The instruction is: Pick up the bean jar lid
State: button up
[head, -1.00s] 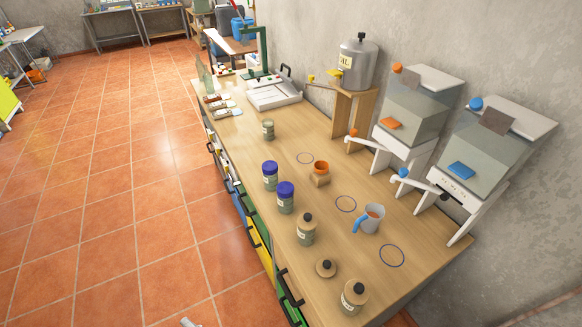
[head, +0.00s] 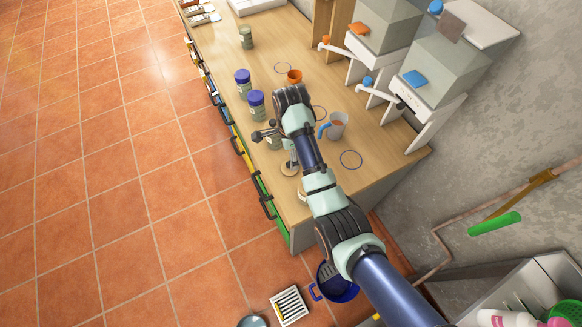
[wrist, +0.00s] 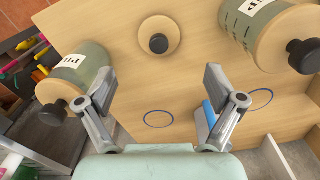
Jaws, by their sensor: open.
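A loose round wooden lid with a dark knob (wrist: 158,42) lies knob-up on the wooden worktop. It is partly hidden by my arm in the head view (head: 289,169). My gripper (wrist: 160,78) is open and empty; in the wrist view the lid appears beyond the gap between its fingers, apart from them. A labelled jar with a wooden knobbed lid stands on each side, the left jar (wrist: 88,66) and the right jar (wrist: 240,22). I cannot read their labels clearly.
Two blue-lidded jars (head: 242,76) stand farther along the worktop. A jug with a blue handle (head: 337,128) and a blue ring mark (head: 351,159) are right of my arm. Dispensers (head: 440,70) line the wall side. Open floor (head: 110,180) lies left.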

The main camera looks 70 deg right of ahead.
jog(key=shift+w+f, duration=0.1)
jog(key=shift+f, duration=0.05)
notch_tip(320, 180, down, 2)
jog(key=shift+a+f+b, duration=0.1)
jog(key=shift+b, duration=0.25)
notch_tip(320, 180, down, 5)
jog(key=shift+f+b, duration=0.2)
jog(key=shift+b, duration=0.5)
jog(key=c, duration=1)
jog(key=shift+r, duration=0.15)
jog(key=shift+c, duration=0.2)
notch_tip(320, 180, up, 20)
jog(key=p, duration=1.1)
